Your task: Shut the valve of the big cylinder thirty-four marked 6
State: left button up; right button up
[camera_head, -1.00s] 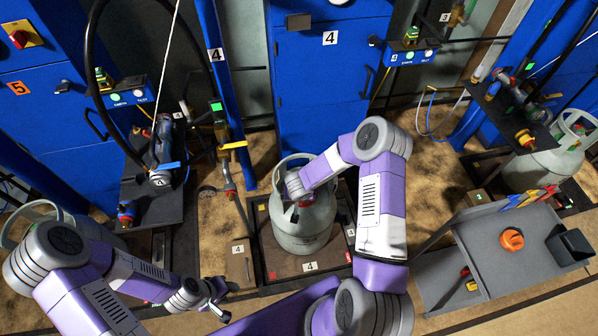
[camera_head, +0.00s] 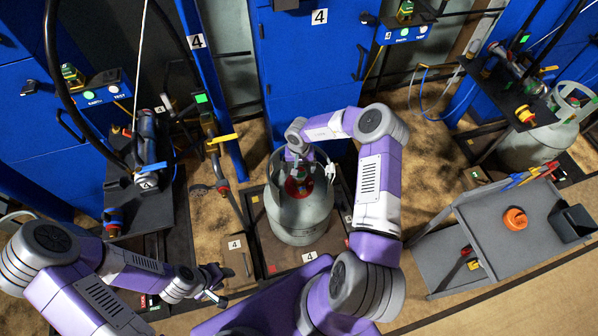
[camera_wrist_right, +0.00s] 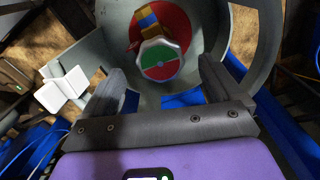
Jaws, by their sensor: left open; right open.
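A big grey cylinder (camera_head: 300,222) stands upright on a scale whose labels read 4; no 6 can be made out. Its open collar surrounds a red top. In the right wrist view, the valve handwheel (camera_wrist_right: 160,60) has a green and red face and silver rim over a red disc. My right gripper (camera_wrist_right: 160,88) is open, with a finger to each side, below the handwheel in the picture and apart from it. My left gripper (camera_head: 218,284) is open and empty, left of the cylinder.
A white tag (camera_wrist_right: 62,90) sits at the collar's left in the wrist view. The collar wall (camera_wrist_right: 238,38) curves close to the fingers. Another grey cylinder (camera_head: 545,140) stands at right. A grey trolley (camera_head: 480,215) holds tools and an orange object (camera_head: 514,219).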

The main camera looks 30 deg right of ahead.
notch_tip(320, 180, down, 3)
jog(key=shift+r+b, duration=0.2)
jog(key=shift+b, duration=0.15)
